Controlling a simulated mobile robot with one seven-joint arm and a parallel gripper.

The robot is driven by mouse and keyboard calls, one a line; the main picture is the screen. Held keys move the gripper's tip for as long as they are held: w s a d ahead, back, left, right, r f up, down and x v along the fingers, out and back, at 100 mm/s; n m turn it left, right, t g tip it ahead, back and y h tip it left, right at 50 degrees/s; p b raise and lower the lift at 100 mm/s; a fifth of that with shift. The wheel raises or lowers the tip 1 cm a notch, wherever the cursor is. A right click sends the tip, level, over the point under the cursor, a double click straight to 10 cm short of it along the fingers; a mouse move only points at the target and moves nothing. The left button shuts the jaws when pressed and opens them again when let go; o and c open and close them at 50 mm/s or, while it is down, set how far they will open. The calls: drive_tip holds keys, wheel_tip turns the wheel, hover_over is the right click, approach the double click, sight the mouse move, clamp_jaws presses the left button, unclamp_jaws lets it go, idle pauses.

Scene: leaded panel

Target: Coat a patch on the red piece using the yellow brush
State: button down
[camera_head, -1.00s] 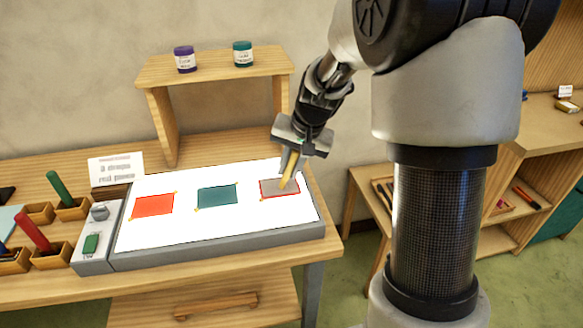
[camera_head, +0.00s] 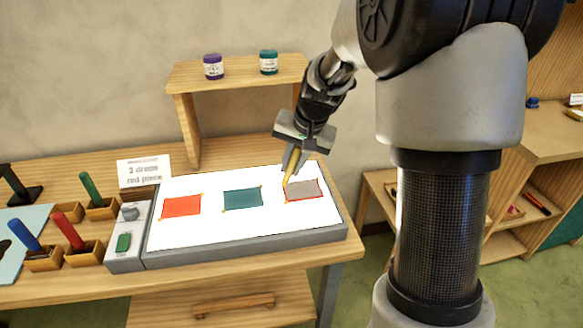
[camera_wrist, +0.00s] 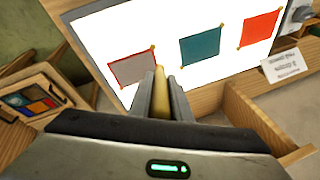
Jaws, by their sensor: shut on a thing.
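My gripper (camera_head: 295,152) is shut on the yellow brush (camera_head: 290,181), which points down at the lit white panel. In the head view the brush tip is at the left edge of the right-hand piece (camera_head: 308,189), which has a grey face and a thin red rim. The brush (camera_wrist: 160,90) also shows between the fingers in the wrist view, its tip by a corner of that piece (camera_wrist: 134,68). I cannot tell if it touches. A plain red piece (camera_head: 182,206) lies at the panel's left and a teal piece (camera_head: 242,198) in the middle.
A sign (camera_head: 144,171) reading "3 drops red piece" stands behind the panel's left end. Green (camera_head: 90,187), red (camera_head: 69,231) and blue (camera_head: 26,236) handled tools stand in wooden holders at left. A shelf (camera_head: 240,72) behind bears two jars.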

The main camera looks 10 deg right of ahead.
drive_tip(key=shift+r+p, duration=1.45)
drive_tip(key=shift+r, duration=0.85)
